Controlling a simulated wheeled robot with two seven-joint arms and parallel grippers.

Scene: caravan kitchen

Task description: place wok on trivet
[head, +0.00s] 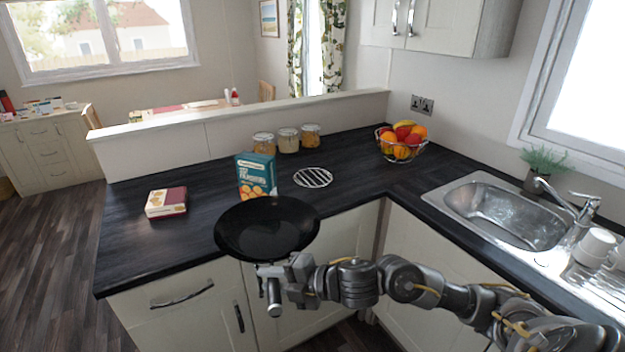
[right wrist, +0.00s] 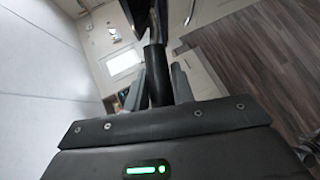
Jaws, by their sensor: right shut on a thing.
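A black wok (head: 267,228) is in the middle of the head view, held out over the front edge of the dark counter. My right gripper (head: 272,280) is shut on the wok's handle, which points toward me. The handle (right wrist: 157,75) also shows between the fingers in the right wrist view. The round metal trivet (head: 313,177) lies flat and bare on the counter, behind and to the right of the wok. The wok is apart from the trivet. My left gripper is not in view.
A teal box (head: 256,175) stands just behind the wok, left of the trivet. Three jars (head: 288,141) stand behind the trivet. A small red and white box (head: 166,203) lies left. A fruit bowl (head: 401,142) and a sink (head: 510,210) are to the right.

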